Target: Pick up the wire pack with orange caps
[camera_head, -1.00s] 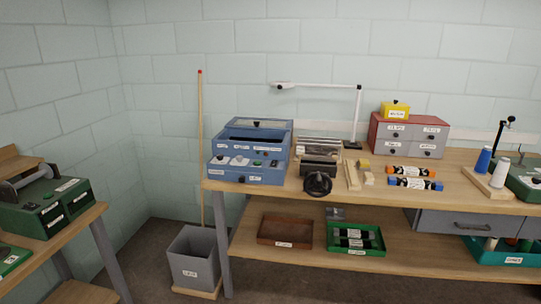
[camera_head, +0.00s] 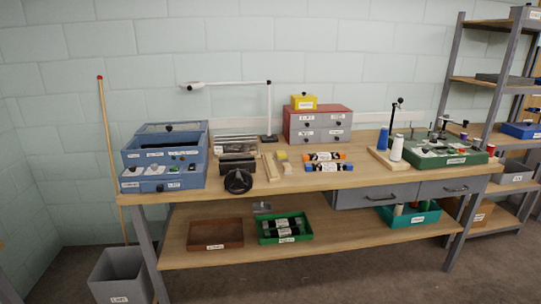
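The wire pack with orange caps (camera_head: 325,156) lies on the wooden workbench (camera_head: 350,179), right of the middle of the view. It has a dark and white printed body between its orange ends. A similar pack with blue caps (camera_head: 329,167) lies just in front of it, nearer the bench's front edge. Whether the two packs touch is too small to tell. My gripper is not in view.
A red-grey drawer box (camera_head: 318,122) stands behind. Spools (camera_head: 396,148) stand to the right. The lower shelf holds a green tray (camera_head: 262,237). Floor in front shows clear.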

